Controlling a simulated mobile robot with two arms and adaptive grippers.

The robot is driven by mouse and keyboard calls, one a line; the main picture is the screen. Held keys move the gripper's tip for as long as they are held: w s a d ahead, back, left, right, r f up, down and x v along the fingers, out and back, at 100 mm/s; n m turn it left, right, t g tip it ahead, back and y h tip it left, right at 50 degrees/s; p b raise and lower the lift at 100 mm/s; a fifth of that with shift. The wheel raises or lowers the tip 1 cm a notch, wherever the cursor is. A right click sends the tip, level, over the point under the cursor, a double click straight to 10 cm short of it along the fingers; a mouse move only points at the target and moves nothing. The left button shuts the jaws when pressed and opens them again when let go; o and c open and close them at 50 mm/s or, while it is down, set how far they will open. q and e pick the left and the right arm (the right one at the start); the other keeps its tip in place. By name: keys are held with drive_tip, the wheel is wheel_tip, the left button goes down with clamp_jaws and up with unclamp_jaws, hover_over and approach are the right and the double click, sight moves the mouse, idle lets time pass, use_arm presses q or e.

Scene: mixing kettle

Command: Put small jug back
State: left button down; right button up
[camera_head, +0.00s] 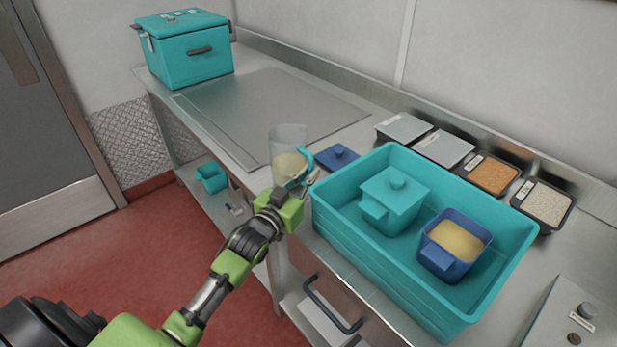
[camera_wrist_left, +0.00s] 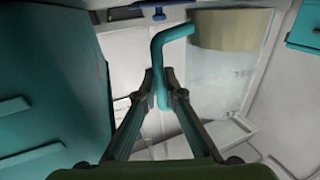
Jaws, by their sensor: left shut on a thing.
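The small jug (camera_head: 287,143) is clear, with a teal handle (camera_head: 308,162) and a pale yellow content low inside it. My left gripper (camera_head: 302,182) is shut on the jug's handle, at the front edge of the counter left of the large teal bin. In the left wrist view the fingers (camera_wrist_left: 163,92) close around the teal handle (camera_wrist_left: 157,62), and the jug (camera_wrist_left: 225,70) is to the right of them. Whether the jug touches the counter I cannot tell. My right gripper is not in view.
The large teal bin (camera_head: 405,286) holds a lidded teal container (camera_head: 395,200) and a blue container (camera_head: 452,262) with yellow content. A blue lid (camera_head: 337,157) lies beside the jug. Several ingredient trays (camera_head: 490,175) line the back. The counter's left part (camera_head: 262,105) is clear before a teal cooler box (camera_head: 190,55).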

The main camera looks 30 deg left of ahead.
use_arm(q)
drive_tip(key=shift+f, duration=0.45)
drive_tip(key=c, duration=2.5)
unclamp_jaws()
drive_tip(key=shift+f, duration=0.3)
drive_tip(key=shift+c, duration=0.2)
drive_tip(key=o, duration=0.4)
drive_tip(key=shift+r, duration=0.1)
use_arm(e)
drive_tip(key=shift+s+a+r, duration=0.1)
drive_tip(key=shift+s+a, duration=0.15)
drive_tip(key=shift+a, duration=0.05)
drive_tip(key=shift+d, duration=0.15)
